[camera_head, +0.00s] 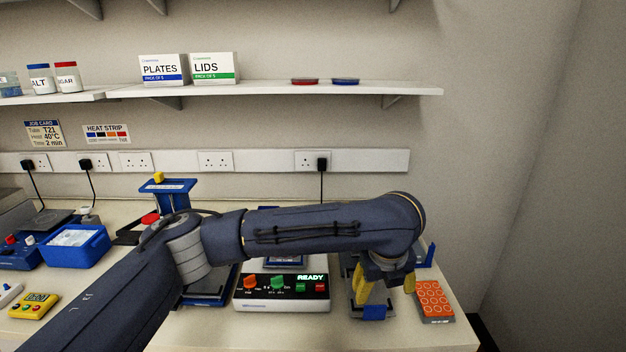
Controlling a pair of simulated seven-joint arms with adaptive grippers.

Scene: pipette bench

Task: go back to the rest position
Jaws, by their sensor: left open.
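My left arm comes in from the lower left and stretches across the bench to the right. Its gripper (387,287) points down over the right part of the bench, with its yellow fingers apart. A dark and blue device (375,311) is below and behind the fingers, partly hidden by them. I see nothing held between the fingers, and I cannot tell whether they touch the device. My right gripper is not in view.
A white instrument (283,306) with a READY display stands left of the gripper. An orange rack (434,300) is close on its right, near the bench's right edge. A blue bin (75,246), a yellow timer (34,305) and a blue stand (167,192) are left. A shelf (395,89) is above.

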